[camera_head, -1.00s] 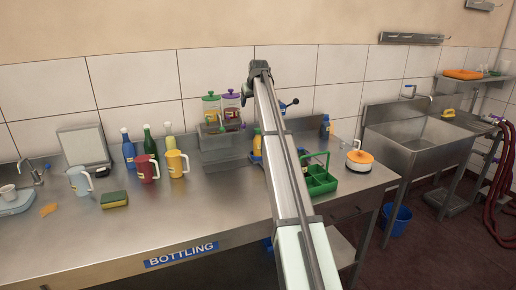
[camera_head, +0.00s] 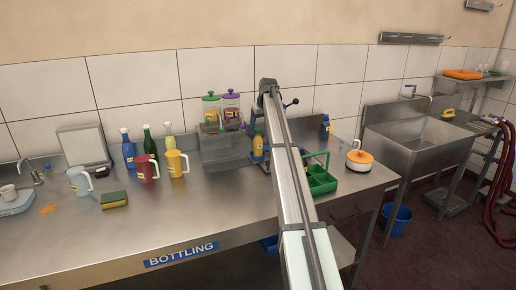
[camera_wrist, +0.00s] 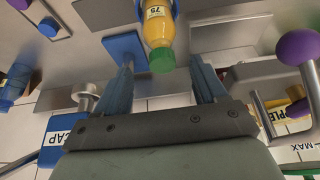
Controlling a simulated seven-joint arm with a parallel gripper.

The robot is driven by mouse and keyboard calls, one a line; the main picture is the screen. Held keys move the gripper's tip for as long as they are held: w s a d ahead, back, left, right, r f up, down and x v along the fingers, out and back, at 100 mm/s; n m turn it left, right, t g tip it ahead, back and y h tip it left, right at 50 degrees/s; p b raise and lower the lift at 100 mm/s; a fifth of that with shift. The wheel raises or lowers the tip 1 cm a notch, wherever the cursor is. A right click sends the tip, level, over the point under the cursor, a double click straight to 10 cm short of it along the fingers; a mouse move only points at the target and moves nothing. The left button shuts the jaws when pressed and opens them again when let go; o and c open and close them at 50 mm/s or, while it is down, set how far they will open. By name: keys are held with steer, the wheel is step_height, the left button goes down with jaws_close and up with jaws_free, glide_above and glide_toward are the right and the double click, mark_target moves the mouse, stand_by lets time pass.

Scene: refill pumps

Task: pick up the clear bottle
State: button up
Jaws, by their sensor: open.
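A see-through bottle with orange-yellow contents and a green cap (camera_wrist: 158,33) is the likeliest clear bottle. The cap lies about between the fingertips, with gaps on both sides; I see no contact. In the head view my arm hides the gripper. A pale bottle (camera_head: 169,137) stands farther left, behind the yellow jug.
A steel stand with two lidded jars (camera_head: 231,108) is left of the bottle. A blue bottle (camera_wrist: 14,84) and a purple-knobbed lever (camera_wrist: 297,47) flank the gripper.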

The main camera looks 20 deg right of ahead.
mark_target(258, 129)
steer(key=shift+x, duration=3)
steer(key=shift+w+a+r, duration=0.1)
steer(key=shift+w+r, duration=0.05)
steer(key=shift+w, duration=0.05)
steer(key=shift+c, duration=0.4)
jaws_close()
